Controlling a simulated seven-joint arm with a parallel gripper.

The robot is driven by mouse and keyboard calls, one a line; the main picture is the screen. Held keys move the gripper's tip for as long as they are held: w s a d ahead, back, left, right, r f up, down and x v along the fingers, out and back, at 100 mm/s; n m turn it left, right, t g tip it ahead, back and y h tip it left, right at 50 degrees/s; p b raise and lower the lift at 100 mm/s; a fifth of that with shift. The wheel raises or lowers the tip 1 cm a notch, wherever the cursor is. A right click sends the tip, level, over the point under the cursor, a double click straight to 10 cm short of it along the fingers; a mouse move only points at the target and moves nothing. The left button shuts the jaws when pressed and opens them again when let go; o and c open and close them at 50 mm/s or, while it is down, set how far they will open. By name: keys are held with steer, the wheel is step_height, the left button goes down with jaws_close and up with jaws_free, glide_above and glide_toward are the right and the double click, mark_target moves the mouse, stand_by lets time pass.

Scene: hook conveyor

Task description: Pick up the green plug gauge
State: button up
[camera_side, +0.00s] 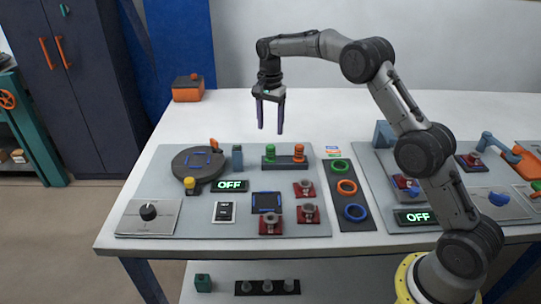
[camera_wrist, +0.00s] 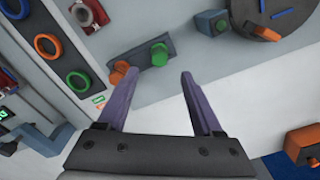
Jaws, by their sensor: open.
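The green plug gauge (camera_side: 270,152) stands upright at the left end of a dark rack (camera_side: 284,163) on the grey panel. An orange plug gauge (camera_side: 299,152) stands beside it at the right end. In the wrist view, the green gauge (camera_wrist: 159,55) shows just beyond and between my finger tips, with the orange one (camera_wrist: 121,72) to its left. My gripper (camera_side: 270,130) is open and empty, pointing down, above and behind the rack in the side view. It also shows in the wrist view (camera_wrist: 158,80), with its two purple fingers apart. Neither finger touches a gauge.
A dark round turntable (camera_side: 190,163) and a blue-grey block (camera_side: 237,157) stand left of the rack. A dark strip with coloured rings (camera_side: 346,187) lies to the right. Several red-based fixtures (camera_side: 308,214) sit in front. The white table behind is mostly clear, with an orange box (camera_side: 187,93) at the back left.

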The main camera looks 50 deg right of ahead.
mark_target(270, 146)
step_height(270, 146, down, 9)
steer(key=shift+f, duration=0.1)
jaws_close()
stand_by(0.7)
